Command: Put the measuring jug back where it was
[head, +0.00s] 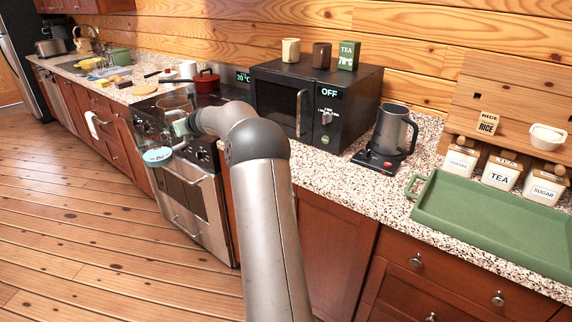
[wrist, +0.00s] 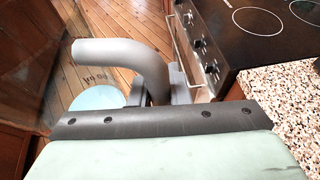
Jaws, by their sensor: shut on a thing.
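The measuring jug shows in the wrist view as a clear body with a curved grey handle (wrist: 112,53) and a pale blue round part with lettering. My gripper (wrist: 163,86) is shut on the handle. In the head view the jug's pale blue part (head: 157,156) hangs in front of the stove, above the floor. There my gripper (head: 181,127) is partly hidden by my own arm. The clear walls are hard to make out, so I cannot tell whether anything is inside.
The stove (head: 190,182) has a red pot (head: 207,82) on top. Right of it stand a black microwave (head: 315,105) and a kettle (head: 393,130) on its base. A green tray (head: 480,215) and labelled canisters occupy the right counter.

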